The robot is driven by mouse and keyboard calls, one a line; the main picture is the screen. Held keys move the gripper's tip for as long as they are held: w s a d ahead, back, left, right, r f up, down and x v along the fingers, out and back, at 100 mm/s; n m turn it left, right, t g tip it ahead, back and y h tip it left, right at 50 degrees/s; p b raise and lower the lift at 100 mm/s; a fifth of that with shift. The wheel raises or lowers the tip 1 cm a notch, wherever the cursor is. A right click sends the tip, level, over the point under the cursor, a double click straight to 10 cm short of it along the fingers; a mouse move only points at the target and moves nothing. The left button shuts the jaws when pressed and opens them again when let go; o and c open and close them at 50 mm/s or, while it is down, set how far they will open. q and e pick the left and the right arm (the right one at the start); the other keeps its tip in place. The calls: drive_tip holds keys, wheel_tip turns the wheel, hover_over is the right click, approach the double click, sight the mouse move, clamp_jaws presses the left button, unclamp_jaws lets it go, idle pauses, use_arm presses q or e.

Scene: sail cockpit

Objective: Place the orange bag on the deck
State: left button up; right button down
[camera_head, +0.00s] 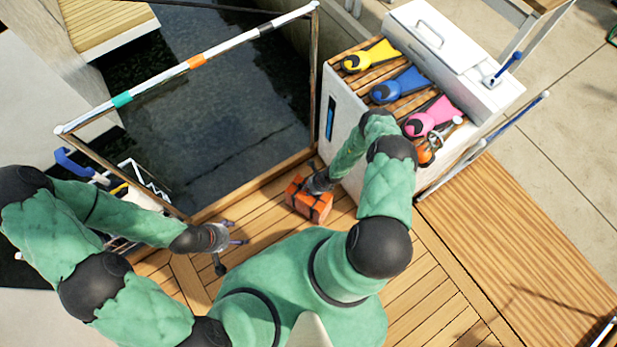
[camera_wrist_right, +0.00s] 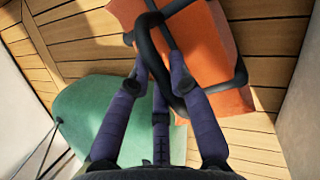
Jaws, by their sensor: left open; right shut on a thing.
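The orange bag (camera_head: 309,200) is a boxy orange block with dark straps, low over the wooden deck (camera_head: 263,218) beside the white bench. I cannot tell whether it touches the deck. My right gripper (camera_head: 317,184) is above it. In the right wrist view, the right gripper's purple fingers (camera_wrist_right: 160,75) close around the black handle of the orange bag (camera_wrist_right: 205,50), with deck planks behind it. My left gripper (camera_head: 232,232) is open and empty over the deck, left of the bag.
A white bench (camera_head: 345,120) with slatted top holds a yellow fin (camera_head: 372,55), a blue fin (camera_head: 400,86) and a pink fin (camera_head: 430,117). A railing (camera_head: 190,66) borders dark water at the upper left. Bare deck lies at the lower right (camera_head: 420,300).

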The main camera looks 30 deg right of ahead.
drive_tip(key=shift+f, duration=0.25)
drive_tip(key=c, duration=1.1)
unclamp_jaws()
drive_tip(key=shift+c, duration=0.2)
drive_tip(key=p+v, duration=0.6)
drive_tip(key=v, duration=0.5)
drive_tip(key=s+a+r+n+g, duration=0.1)
drive_tip(key=s+a+r+n, duration=0.3)
drive_tip(key=a+r+n, duration=0.5)
drive_tip(key=s+a+r+n+g, duration=0.1)
drive_tip(key=s+a+r+n, duration=0.3)
drive_tip(key=a+r+n, duration=0.5)
wheel_tip(320, 180, up, 7)
drive_tip(key=n, duration=1)
drive_tip(key=shift+s+n+g, duration=0.2)
drive_tip(key=shift+n+g, duration=0.1)
